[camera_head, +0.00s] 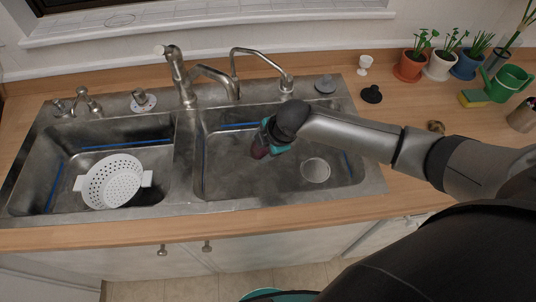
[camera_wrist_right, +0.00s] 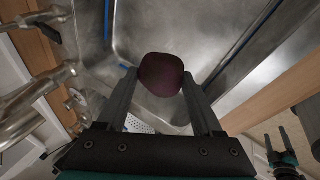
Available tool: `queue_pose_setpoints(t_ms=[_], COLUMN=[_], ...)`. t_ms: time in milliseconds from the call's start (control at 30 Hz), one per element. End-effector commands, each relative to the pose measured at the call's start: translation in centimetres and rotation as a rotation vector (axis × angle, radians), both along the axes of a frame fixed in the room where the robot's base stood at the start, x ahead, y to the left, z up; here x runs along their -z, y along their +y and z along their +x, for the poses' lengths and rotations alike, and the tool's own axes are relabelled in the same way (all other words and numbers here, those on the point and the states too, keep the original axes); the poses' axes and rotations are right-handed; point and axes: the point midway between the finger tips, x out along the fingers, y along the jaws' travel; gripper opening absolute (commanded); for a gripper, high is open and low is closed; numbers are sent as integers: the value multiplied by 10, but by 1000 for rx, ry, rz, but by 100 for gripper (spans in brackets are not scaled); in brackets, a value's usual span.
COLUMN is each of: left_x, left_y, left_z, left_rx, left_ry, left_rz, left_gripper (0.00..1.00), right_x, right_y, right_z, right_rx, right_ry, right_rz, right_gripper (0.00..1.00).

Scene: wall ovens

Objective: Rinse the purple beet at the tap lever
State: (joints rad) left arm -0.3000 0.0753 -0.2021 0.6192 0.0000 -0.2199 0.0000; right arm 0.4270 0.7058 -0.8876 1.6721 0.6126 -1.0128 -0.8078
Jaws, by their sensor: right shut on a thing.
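My right gripper (camera_head: 266,140) reaches into the right sink basin (camera_head: 230,180) from the right. It is shut on the purple beet (camera_head: 259,149), which shows as a small dark red patch below the gripper. In the right wrist view the dark purple beet (camera_wrist_right: 161,74) sits between the two fingertips (camera_wrist_right: 160,88). The metal tap (camera_head: 180,75) with its bent spout stands behind the basins, left of my gripper. A second thin curved tap (camera_head: 262,52) stands right of it. Which part is the tap lever is hard to tell.
A white colander (camera_head: 112,180) lies in the left basin. A drain (camera_head: 315,170) is in the right basin floor. Dark stoppers (camera_head: 371,94), a white egg cup (camera_head: 364,64), potted plants (camera_head: 410,66), a sponge (camera_head: 474,98) and a green watering can (camera_head: 508,82) stand on the right counter.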

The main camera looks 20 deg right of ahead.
Motion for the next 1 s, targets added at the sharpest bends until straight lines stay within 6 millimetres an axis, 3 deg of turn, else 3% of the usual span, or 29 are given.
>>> queue_pose_setpoints(t_ms=[633,1000], left_x=[69,83], left_y=[3,4], left_z=[0,1], left_rx=[1,-1], left_ry=[-1,-1], left_rz=[5,5], left_gripper=[75,75], right_x=[15,19], right_y=[23,35], right_z=[59,88], right_rx=[-1,-1], right_ry=[-3,-1], right_rz=[1,1], right_gripper=[8,8])
